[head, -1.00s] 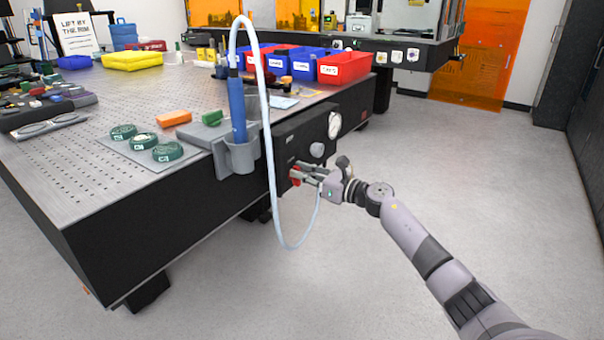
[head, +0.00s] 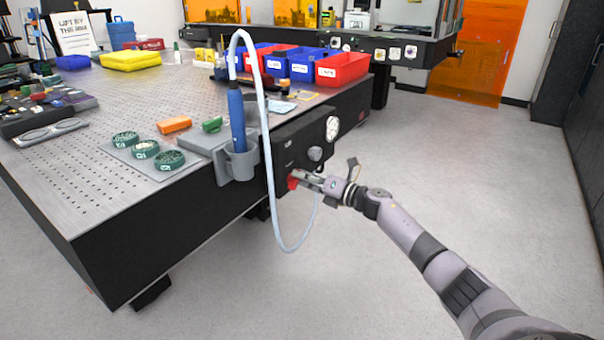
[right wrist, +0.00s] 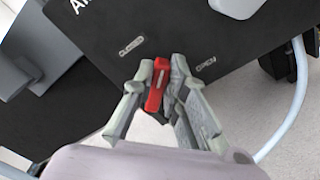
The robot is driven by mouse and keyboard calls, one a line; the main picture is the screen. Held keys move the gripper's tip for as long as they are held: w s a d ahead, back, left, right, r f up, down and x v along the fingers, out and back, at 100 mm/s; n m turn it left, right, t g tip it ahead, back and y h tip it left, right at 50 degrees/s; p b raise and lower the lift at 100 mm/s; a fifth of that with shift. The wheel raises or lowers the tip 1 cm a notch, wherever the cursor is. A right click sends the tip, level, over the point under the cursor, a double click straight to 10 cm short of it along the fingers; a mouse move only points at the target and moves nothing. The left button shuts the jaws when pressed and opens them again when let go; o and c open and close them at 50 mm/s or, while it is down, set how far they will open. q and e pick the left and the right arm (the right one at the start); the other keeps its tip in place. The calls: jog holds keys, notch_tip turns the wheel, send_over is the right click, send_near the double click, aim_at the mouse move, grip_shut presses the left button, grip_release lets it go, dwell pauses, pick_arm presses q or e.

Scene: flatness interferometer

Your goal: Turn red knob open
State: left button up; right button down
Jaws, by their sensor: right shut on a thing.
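The red knob (head: 292,183) is on the black panel (head: 290,148) on the side of the optical table. In the right wrist view the red knob (right wrist: 156,86) is a narrow bar with a pale line along it. It lies tilted between an engraved label at upper left and the OPEN label (right wrist: 206,63) at right. My right gripper (head: 300,181) is shut on the red knob, with a finger on each side of it in the right wrist view (right wrist: 160,82). My left gripper is not in view.
A pale hose (head: 267,120) loops from the blue handpiece (head: 237,122) down past the panel, close to my right gripper. A grey holder (head: 240,163) sticks out left of the panel. A gauge (head: 332,129) and grey knob (head: 315,153) sit above. The floor to the right is clear.

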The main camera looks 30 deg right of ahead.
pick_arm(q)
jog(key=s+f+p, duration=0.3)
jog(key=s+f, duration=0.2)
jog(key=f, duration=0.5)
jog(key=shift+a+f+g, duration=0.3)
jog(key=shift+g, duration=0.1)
pick_arm(e)
jog(key=shift+w+d+f+m, duration=0.1)
jog(key=shift+f+m, duration=0.05)
jog(key=shift+m, duration=1.2)
jog(key=shift+s+d+f+m, duration=0.1)
jog(key=shift+f+m, duration=0.05)
jog(key=shift+m, duration=1.25)
jog(key=shift+w+f+m, duration=0.1)
jog(key=shift+f+m, duration=0.05)
jog(key=shift+m, duration=1.2)
jog(key=c, duration=1.6)
grip_release()
jog(key=shift+f, duration=0.1)
jog(key=v, duration=1.2)
